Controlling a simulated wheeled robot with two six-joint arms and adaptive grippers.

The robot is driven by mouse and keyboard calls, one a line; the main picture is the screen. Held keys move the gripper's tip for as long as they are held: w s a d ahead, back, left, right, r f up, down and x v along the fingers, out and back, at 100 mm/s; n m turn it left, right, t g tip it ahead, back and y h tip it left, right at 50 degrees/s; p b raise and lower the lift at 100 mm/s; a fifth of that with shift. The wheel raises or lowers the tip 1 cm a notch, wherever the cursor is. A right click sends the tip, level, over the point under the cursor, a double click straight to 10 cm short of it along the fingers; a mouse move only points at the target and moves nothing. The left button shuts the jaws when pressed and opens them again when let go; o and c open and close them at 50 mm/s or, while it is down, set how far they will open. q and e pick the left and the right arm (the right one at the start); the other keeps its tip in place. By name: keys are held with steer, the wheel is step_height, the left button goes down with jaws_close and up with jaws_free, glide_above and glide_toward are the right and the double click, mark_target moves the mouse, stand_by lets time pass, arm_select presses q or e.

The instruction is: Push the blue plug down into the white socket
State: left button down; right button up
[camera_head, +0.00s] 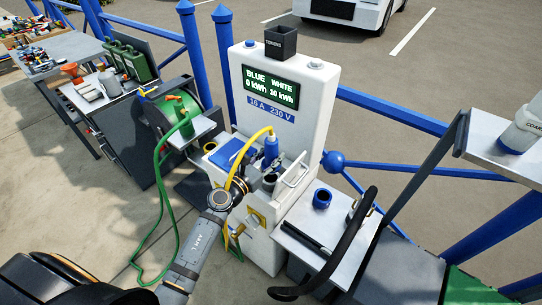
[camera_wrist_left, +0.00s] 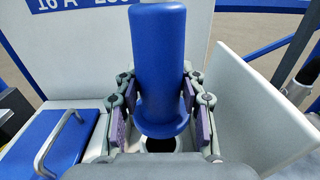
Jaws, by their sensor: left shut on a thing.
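The blue plug (camera_head: 271,150) stands about upright above the front ledge of the white pedestal. In the left wrist view the plug (camera_wrist_left: 158,65) is between the purple pads of my left gripper (camera_wrist_left: 158,110), which is shut on it. The left gripper (camera_head: 262,172) also shows in the head view, partly hidden by its own wrist. The white socket shows in the wrist view as a dark round opening (camera_wrist_left: 161,145) just below the plug's lower end. How far the plug's end is from the opening is hard to tell. My right gripper is not in view.
A white lid with a handle (camera_head: 293,176) stands raised right of the socket. A blue lid (camera_head: 230,153) lies to the left. A yellow cable (camera_head: 240,155) loops past the gripper. A blue ring (camera_head: 322,198) sits on a side shelf, beside a black curved bar (camera_head: 345,245).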

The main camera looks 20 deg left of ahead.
arm_select(q)
step_height(320, 180, down, 4)
steer(key=b, duration=0.4)
steer(key=shift+w+a+f, duration=0.15)
steer(key=shift+f, duration=0.1)
steer(key=shift+f+b, duration=0.45)
steer(key=shift+f, duration=0.05)
steer(key=shift+r, duration=0.1)
steer(key=shift+f+b, duration=0.45)
steer(key=shift+f, duration=0.2)
stand_by(0.3)
steer(key=c, duration=1.1)
jaws_free()
